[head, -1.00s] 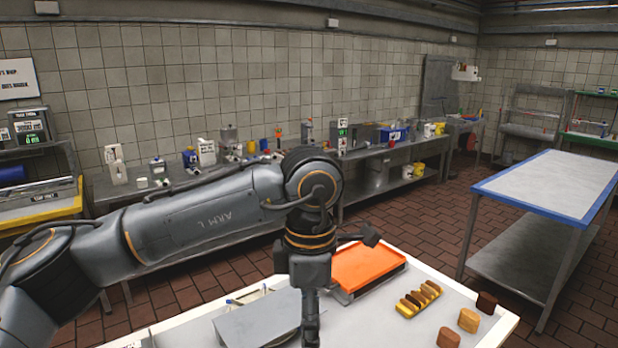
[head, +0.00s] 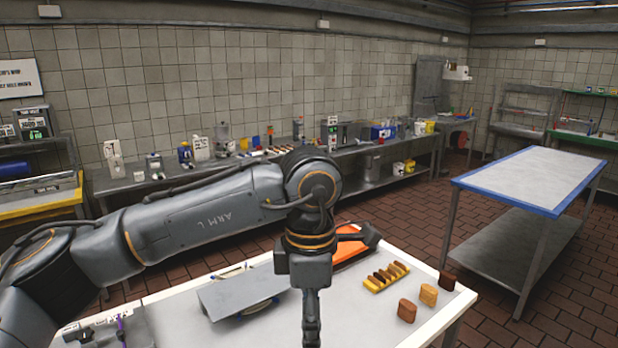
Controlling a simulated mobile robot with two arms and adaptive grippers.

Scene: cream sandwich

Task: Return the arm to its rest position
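My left arm, marked ARM L, stretches in from the left edge to the middle of the head view and bends down at the wrist. My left gripper (head: 311,322) hangs below the wrist, seen edge-on at the bottom of the picture, above the white table. Its fingertips run close to the lower edge, so its opening cannot be told. Nothing is seen held in it. My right arm and gripper are not in view.
The white table (head: 253,326) holds a grey slab (head: 240,296), an orange tray (head: 350,246) partly behind my wrist, a row of small bars (head: 386,277) and brown blocks (head: 428,295). A blue-edged table (head: 540,178) stands right, with open floor between.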

